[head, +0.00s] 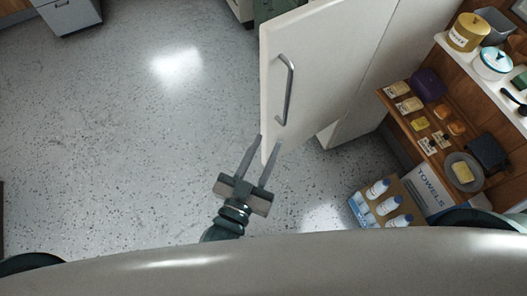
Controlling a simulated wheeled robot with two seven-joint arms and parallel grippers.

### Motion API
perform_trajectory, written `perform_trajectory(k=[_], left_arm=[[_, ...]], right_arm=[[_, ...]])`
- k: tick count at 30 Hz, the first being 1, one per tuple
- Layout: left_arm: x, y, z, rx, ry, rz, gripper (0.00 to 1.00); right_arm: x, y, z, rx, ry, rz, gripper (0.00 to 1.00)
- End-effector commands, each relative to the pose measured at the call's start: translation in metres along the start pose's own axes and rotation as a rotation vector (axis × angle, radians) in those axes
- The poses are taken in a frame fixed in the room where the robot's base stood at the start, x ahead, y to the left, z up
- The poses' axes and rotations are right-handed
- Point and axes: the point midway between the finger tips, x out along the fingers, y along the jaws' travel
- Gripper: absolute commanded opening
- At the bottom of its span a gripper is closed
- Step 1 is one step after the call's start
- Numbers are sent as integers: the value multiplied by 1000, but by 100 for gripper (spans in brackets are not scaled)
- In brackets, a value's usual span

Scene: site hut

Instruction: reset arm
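My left gripper (262,146) is in the lower middle of the head view, with its fingers pointing up the picture. Its two fingers are apart and nothing shows between them, so it is open and empty. The fingertips overlap the lower left edge of a white door (330,60) in the picture; I cannot tell whether they touch it. The door's grey bar handle (287,90) is above and to the right of the fingertips, clear of them. My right gripper is not in view.
Right of the door are a wooden shelf (410,118) with small packets and a white shelf (455,58) with canisters. A box of bottles (362,208) and a TOWELS box (428,185) stand below. Speckled floor (120,130) is clear at left; a grey drawer unit (70,16) is at top left.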

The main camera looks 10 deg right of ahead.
Motion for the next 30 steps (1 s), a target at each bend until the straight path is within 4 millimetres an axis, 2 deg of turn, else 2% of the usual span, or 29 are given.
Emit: perform_trajectory(k=[6,23,26,29,30], left_arm=[[-7,0,0,1,0,0,29],[-6,0,1,0,-2,0,29],[-6,-1,11,1,-18,1,29],[-5,-2,34,3,-57,2,29],[-4,-3,48,5,-80,2,29]], right_arm=[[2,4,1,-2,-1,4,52],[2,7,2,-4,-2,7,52],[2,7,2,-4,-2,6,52],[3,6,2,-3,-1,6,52],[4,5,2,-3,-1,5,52]])
